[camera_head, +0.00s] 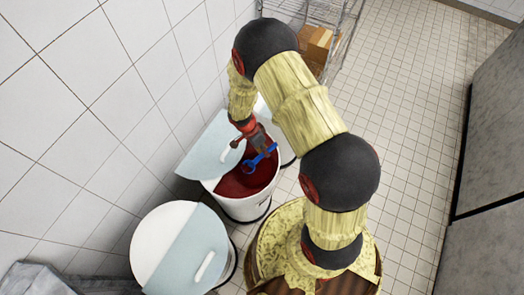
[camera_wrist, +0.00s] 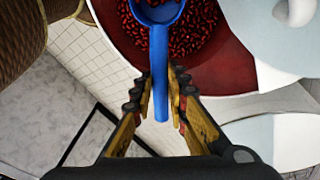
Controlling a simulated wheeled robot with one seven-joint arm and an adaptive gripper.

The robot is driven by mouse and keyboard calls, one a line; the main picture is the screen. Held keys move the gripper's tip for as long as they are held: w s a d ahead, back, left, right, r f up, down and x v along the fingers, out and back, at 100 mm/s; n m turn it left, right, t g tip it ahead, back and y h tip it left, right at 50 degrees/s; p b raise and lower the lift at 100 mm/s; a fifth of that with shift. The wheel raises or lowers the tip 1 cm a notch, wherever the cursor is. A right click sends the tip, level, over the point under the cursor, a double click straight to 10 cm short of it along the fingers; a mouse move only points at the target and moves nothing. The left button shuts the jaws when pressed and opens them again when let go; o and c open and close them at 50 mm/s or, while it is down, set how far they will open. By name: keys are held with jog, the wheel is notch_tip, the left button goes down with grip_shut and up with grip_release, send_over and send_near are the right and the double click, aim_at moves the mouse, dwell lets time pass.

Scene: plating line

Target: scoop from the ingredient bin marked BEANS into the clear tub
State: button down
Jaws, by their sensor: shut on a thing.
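My gripper (camera_head: 256,141) is shut on the handle of a blue scoop (camera_head: 262,158) and points down into an open bin (camera_head: 245,208) with a dark red inside. In the wrist view the blue handle (camera_wrist: 158,75) stands between my gripper's two fingers (camera_wrist: 160,88). The scoop's bowl is at the top edge, partly cut off, over or among red beans (camera_wrist: 200,28) at the bottom of the bin. I cannot tell how full the bowl is. No BEANS marking is readable, and I see no clear tub.
A second bin with a closed lid (camera_head: 165,240) stands in front, and another bin (camera_head: 284,150) is partly hidden behind. The tiled wall is close on the left.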

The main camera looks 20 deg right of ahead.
aim_at(271, 147)
jog(key=shift+w+d+y+p, duration=0.25)
jog(key=shift+d+y+p, duration=0.55)
jog(key=shift+d+p, duration=0.6)
jog(key=shift+d+r+g+y+p, duration=0.15)
jog(key=shift+r+y+p, duration=0.15)
jog(key=shift+r+p, duration=0.6)
jog(key=shift+d+r+g+y+p, duration=0.15)
jog(key=shift+r+y+p, duration=0.15)
jog(key=shift+r+p, duration=0.6)
jog(key=shift+w+f, duration=0.1)
jog(key=shift+f, duration=0.15)
